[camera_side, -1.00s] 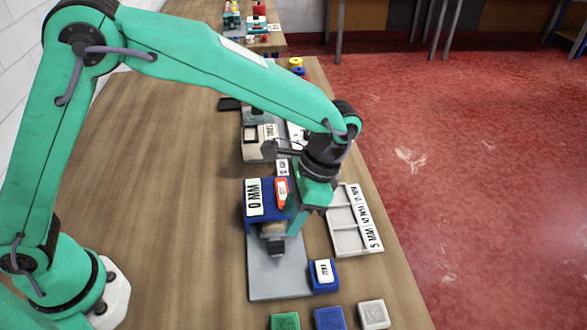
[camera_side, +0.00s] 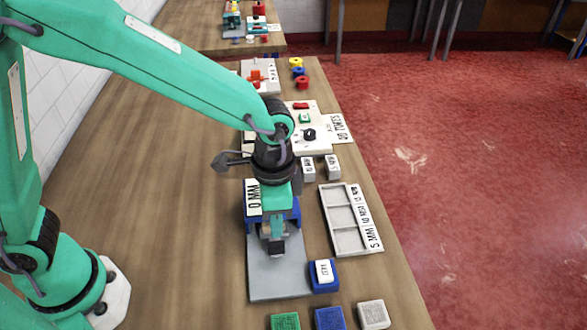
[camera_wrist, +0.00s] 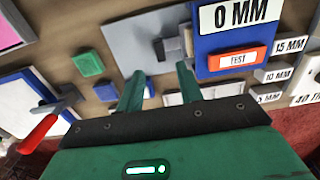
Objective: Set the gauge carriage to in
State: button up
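The gauge has a blue housing (camera_side: 249,212) with a 0 MM label on a grey base plate (camera_side: 272,282). In the wrist view the housing (camera_wrist: 208,62) carries a red TEST button (camera_wrist: 232,59). I take the small dark block (camera_side: 278,248) in front of the housing as the carriage; it also shows in the wrist view (camera_wrist: 173,48), just beyond my fingertips. My gripper (camera_wrist: 158,74) is open and empty, its two green fingers apart. In the side view it hangs over the housing front and hides part of it; contact with the carriage cannot be told.
A blue block with a white button (camera_side: 323,271) stands at the plate's front right corner. A white compartment tray (camera_side: 341,216) lies to the right. Labelled blocks (camera_side: 332,167) stand behind it. Green (camera_side: 285,321), blue and white blocks line the front. The table's left is clear.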

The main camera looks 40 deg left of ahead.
aim_at(276, 243)
jog(key=shift+s+a, duration=0.1)
jog(key=shift+f, duration=3.9)
jog(key=shift+c, duration=0.5)
grip_shut()
